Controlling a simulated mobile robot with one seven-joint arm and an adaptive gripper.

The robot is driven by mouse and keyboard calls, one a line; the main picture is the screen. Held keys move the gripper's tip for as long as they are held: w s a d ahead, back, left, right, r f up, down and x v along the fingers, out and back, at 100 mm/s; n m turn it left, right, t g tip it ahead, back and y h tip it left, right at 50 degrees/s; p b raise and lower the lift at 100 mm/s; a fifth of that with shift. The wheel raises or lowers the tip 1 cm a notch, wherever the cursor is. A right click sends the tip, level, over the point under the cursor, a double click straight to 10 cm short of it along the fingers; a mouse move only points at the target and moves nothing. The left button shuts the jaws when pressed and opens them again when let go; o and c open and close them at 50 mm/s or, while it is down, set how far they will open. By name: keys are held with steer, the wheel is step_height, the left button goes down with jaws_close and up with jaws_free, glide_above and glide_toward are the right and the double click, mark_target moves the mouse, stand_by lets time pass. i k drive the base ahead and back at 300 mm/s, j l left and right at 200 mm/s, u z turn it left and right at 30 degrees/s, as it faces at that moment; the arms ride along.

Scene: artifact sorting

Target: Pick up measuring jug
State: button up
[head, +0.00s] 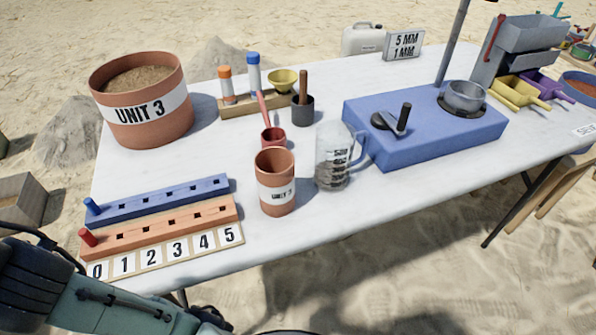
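The measuring jug (333,160) is clear, with dark scale marks and a handle on its right side. It stands upright on the white table, right of a terracotta "UNIT 3" cup (275,183) and just left of a blue block. My arm shows at the lower left, below the table's front edge. Its gripper end is not clearly visible, so its fingers cannot be made out.
The white table (330,225) is clear in front of the jug. The blue platform (425,128) bears a pole and a metal cup. A red scoop (272,137) stands behind the cup.

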mark_target(334, 139)
steer(key=l+u, duration=0.15)
steer(key=l, duration=0.5)
steer(key=l+u, duration=0.15)
steer(key=l, duration=0.5)
steer(key=l+u, duration=0.1)
steer(key=l, duration=0.55)
steer(key=k+l+u, duration=0.15)
steer(key=l, duration=0.5)
steer(key=i, duration=0.5)
